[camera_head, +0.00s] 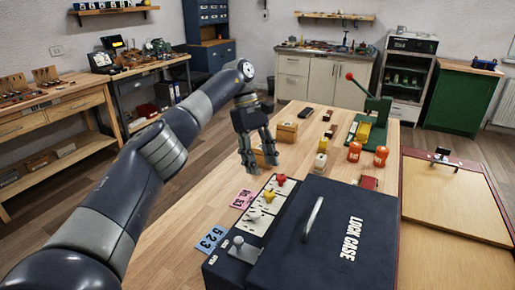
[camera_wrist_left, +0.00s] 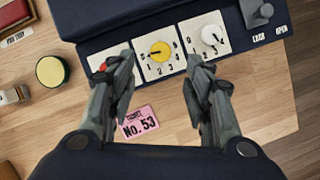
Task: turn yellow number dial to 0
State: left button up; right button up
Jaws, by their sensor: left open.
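The yellow number dial (camera_wrist_left: 160,51) is a round yellow knob on a white plate with digits around it, on the front panel of the dark lock case (camera_head: 376,235). In the head view the yellow dial (camera_head: 269,197) sits between a red dial (camera_head: 281,180) and a white dial (camera_head: 254,215). My left gripper (camera_head: 260,170) is open and empty, fingers pointing down above the panel's far end. In the left wrist view the yellow dial lies between and slightly beyond the fingertips (camera_wrist_left: 160,72), apart from them. Its exact setting is too small to read. My right gripper is not in view.
A lever knob (camera_head: 238,243) stands at the panel's near end. Pink (camera_head: 243,199) and blue (camera_head: 211,238) number cards lie beside the panel. The lock case has a raised handle (camera_head: 313,219). Orange jars (camera_head: 354,152), wooden boxes and a green press (camera_head: 374,120) stand farther back.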

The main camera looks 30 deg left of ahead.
pick_arm(q)
jog(key=shift+v, duration=1.95)
